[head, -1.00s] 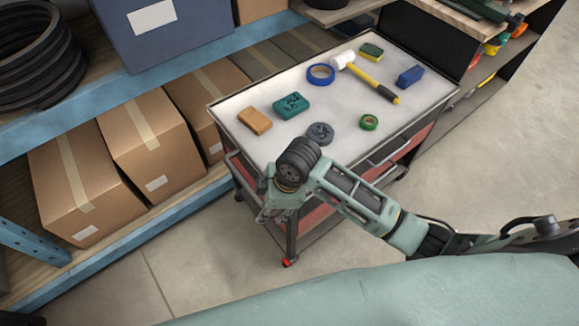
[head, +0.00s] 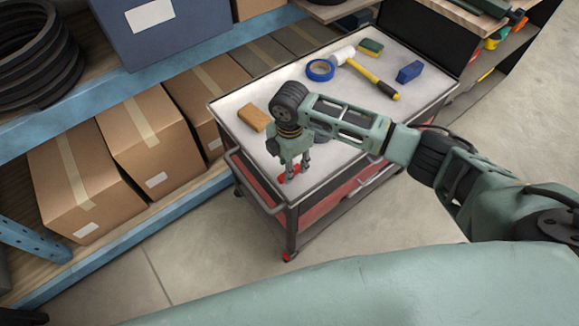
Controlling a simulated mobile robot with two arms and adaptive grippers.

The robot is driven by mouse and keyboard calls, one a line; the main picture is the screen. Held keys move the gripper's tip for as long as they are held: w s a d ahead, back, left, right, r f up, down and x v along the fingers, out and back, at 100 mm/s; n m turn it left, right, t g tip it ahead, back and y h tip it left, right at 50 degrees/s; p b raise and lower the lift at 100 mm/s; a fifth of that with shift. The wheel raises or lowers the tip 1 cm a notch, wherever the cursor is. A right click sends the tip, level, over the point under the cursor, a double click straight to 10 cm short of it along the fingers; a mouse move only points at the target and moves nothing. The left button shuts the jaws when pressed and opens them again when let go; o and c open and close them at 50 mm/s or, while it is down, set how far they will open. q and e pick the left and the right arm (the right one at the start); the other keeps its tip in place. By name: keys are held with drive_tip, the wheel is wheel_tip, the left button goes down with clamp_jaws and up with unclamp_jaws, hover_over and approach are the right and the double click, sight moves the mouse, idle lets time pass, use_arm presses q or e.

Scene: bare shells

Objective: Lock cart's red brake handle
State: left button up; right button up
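The cart (head: 236,104) stands beside the shelving, with a pale top, dark frame and red lower panels. A small red part (head: 282,180), which looks like the brake handle, shows at the cart's near end, partly hidden by my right gripper (head: 296,173). The gripper points down over this corner, with its fingertips apart and nothing clearly between them. I cannot tell whether a finger touches the red part. Another small red piece (head: 288,256) is at the foot of the cart's near leg, by the caster. My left gripper is not in view.
On the cart top lie an orange-brown block (head: 255,118), blue tape (head: 320,70), a mallet (head: 373,80), a blue block (head: 409,72) and a sponge (head: 370,47). Cardboard boxes (head: 150,125) fill the shelf at left. The floor (head: 190,255) before the cart is clear.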

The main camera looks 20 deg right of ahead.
drive_tip(key=shift+f, duration=1.3)
clamp_jaws()
